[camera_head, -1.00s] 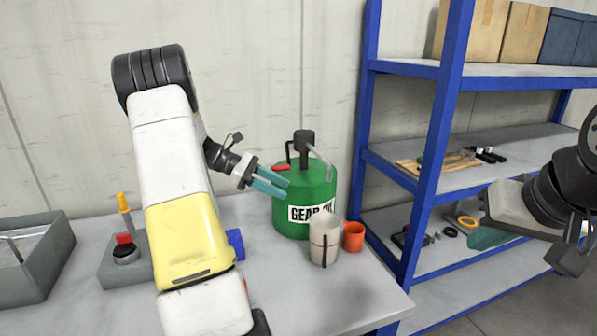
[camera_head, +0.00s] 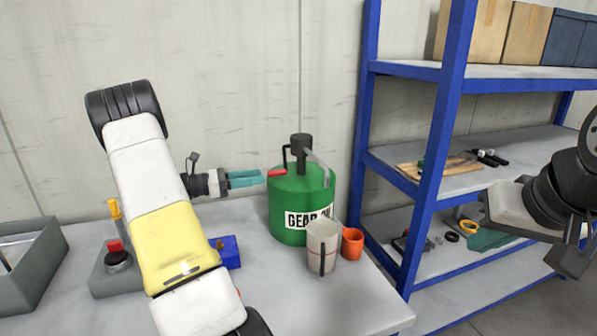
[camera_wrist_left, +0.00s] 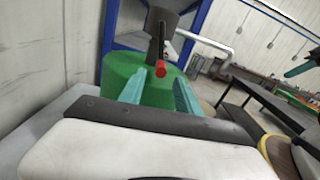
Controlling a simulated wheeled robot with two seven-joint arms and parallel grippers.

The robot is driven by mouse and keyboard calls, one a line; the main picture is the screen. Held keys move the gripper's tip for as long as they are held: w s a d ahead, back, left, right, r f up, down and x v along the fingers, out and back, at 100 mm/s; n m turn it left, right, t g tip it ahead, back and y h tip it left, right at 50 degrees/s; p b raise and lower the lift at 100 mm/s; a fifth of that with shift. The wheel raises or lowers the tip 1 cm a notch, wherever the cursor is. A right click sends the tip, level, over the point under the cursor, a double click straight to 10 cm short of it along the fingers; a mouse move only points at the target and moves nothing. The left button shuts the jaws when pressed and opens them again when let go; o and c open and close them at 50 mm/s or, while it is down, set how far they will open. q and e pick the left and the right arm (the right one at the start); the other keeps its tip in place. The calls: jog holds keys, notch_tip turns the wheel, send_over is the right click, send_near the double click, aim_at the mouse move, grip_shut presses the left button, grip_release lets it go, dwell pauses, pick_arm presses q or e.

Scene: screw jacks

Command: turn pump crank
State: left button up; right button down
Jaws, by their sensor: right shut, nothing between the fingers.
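A green drum (camera_head: 290,205) with a "GEAR OIL" label stands on the grey bench. Its dark pump head (camera_head: 301,150) carries a crank with a red handle (camera_head: 277,172) pointing left. My left gripper (camera_head: 262,177) is level, its teal fingertips just left of the red handle. In the left wrist view the teal fingers (camera_wrist_left: 158,85) are apart, and the red handle (camera_wrist_left: 161,68) shows between and beyond their tips. Nothing is visibly held. My right gripper (camera_head: 490,239) is at the right, far from the drum, in front of the shelves, with its fingers shut.
A white measuring jug (camera_head: 322,250) and an orange cup (camera_head: 352,243) stand before the drum. A red-button box (camera_head: 117,268), a blue block (camera_head: 229,252) and a grey bin (camera_head: 30,285) lie around my left arm. A blue-framed shelf (camera_head: 425,185) stands right of the bench.

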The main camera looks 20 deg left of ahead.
aim_at(284, 172)
pick_arm(q)
jog(key=x, duration=0.7)
jog(key=shift+w+d, duration=0.15)
jog(key=shift+d, duration=0.1)
grip_shut()
dwell(1.1)
